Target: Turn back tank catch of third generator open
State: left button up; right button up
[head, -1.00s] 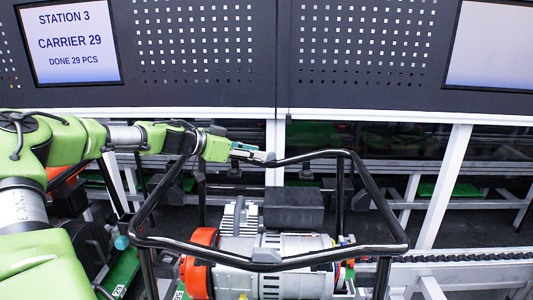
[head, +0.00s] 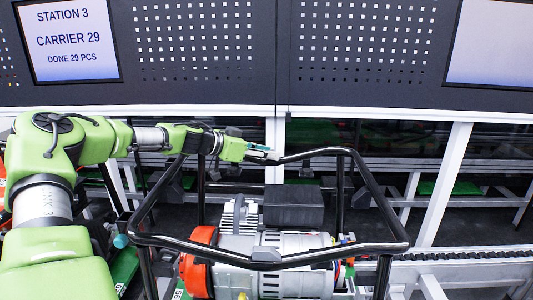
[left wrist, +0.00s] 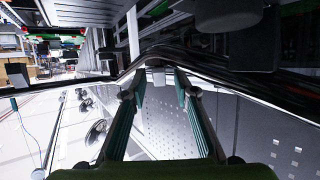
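The generator (head: 285,262) stands inside a black tubular frame (head: 375,195), with an orange end at its left. My left gripper (head: 264,154) is at the frame's back bar, left of its middle. In the left wrist view its two teal fingers (left wrist: 160,84) are apart. In the head view the gripper hides this spot. A dark grey catch (head: 267,255) sits on the front bar. My right gripper is out of view.
A dark box-shaped part (head: 293,206) and a finned grey part (head: 238,216) rise inside the frame, below the gripper. A conveyor rail (head: 465,255) runs at the right. A panel with a screen (head: 68,42) stands behind.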

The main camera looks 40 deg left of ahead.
pick_arm(q)
grip_shut()
jog(key=shift+a+f+m+h+b, duration=0.25)
jog(key=shift+m+h+b, duration=0.2)
jog(key=shift+b, duration=0.35)
jog(key=shift+w+m+g+h+b, duration=0.1)
jog(key=shift+m+g+h+b, duration=0.3)
jog(key=shift+m+h+b, duration=0.6)
jog(key=shift+a+r+m+g+h+b, duration=0.15)
jog(key=shift+m+g+h+b, duration=0.35)
jog(key=shift+b, duration=0.3)
jog(key=shift+h, duration=0.25)
jog(key=shift+m, duration=0.25)
jog(key=shift+r+h, duration=0.1)
jog(key=shift+h, duration=0.2)
